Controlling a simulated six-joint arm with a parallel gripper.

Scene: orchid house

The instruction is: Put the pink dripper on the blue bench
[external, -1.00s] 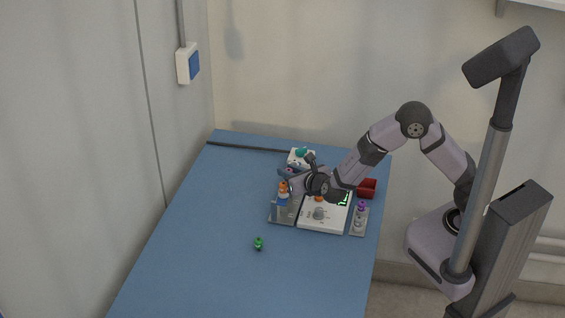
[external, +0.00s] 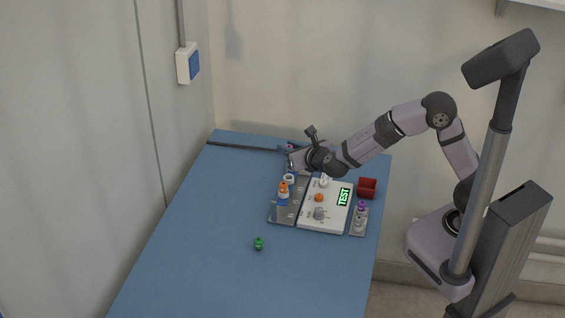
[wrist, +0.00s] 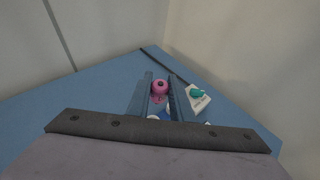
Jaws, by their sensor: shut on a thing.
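The pink dripper (wrist: 160,88) shows in the wrist view as a round pink top with a dark centre, between the two fingers of my gripper (wrist: 160,80). My gripper is shut on it. In the external view my gripper (external: 291,155) is at the far end of the blue bench (external: 200,235), just behind the grey rack (external: 283,217). I cannot make out the dripper clearly there, nor tell its height above the bench.
A white block with a teal top (wrist: 198,97) lies right of the fingers. The rack holds an orange-topped bottle (external: 283,192) and a blue-white one (external: 289,178). Beside it are a panel reading TEST (external: 310,222) and a red cup (external: 367,187). The near left bench is mostly clear, with a green piece (external: 258,243).

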